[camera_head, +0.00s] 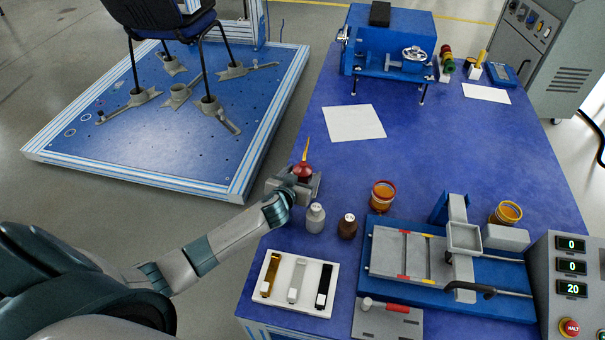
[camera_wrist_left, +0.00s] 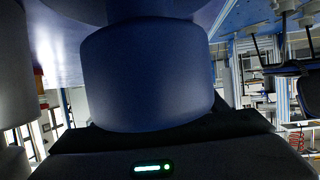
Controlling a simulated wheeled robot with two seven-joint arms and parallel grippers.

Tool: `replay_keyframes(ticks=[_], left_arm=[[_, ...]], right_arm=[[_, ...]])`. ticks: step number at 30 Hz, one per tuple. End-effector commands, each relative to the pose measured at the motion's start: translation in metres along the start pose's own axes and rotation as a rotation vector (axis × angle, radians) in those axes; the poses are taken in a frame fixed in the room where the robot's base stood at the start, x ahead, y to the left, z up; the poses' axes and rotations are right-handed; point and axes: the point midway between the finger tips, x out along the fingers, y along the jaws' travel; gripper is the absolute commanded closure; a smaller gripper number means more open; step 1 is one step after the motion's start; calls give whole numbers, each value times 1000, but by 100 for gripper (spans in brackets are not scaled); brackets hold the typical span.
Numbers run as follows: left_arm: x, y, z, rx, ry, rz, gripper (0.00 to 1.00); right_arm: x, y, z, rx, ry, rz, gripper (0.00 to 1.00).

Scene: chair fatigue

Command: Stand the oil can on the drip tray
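The oil can (camera_head: 303,171), with a red top and a thin yellow spout pointing up, is at the table's left edge. My left gripper (camera_head: 302,186) is around its lower part, which is mostly hidden; whether the fingers press on it cannot be told. In the left wrist view a large dark blue rounded body (camera_wrist_left: 150,75) fills the middle, close to the gripper; it may be the can's body. A small grey square tray (camera_head: 463,240) sits on the blue fixture at right; I cannot tell whether it is the drip tray. My right gripper is not in view.
A white holder (camera_head: 275,307) with three samples lies in front. A white sheet (camera_head: 353,123) lies farther back. The table's middle is clear.

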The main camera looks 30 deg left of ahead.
Motion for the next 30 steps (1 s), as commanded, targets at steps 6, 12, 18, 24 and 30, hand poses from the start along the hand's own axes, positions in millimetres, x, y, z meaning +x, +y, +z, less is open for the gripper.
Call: replay_keyframes(ticks=[6, 12, 18, 24, 30], left_arm=[[0, 0, 0, 1, 1, 0, 35], [1, -1, 0, 3, 2, -1, 35], [-24, 0, 0, -1, -1, 0, 35], [-56, 2, 3, -4, -1, 1, 35], [-94, 2, 3, -1, -1, 1, 35]], right_arm=[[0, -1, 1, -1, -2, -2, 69], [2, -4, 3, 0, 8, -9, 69], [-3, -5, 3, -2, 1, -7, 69], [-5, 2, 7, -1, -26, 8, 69], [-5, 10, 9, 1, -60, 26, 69]])
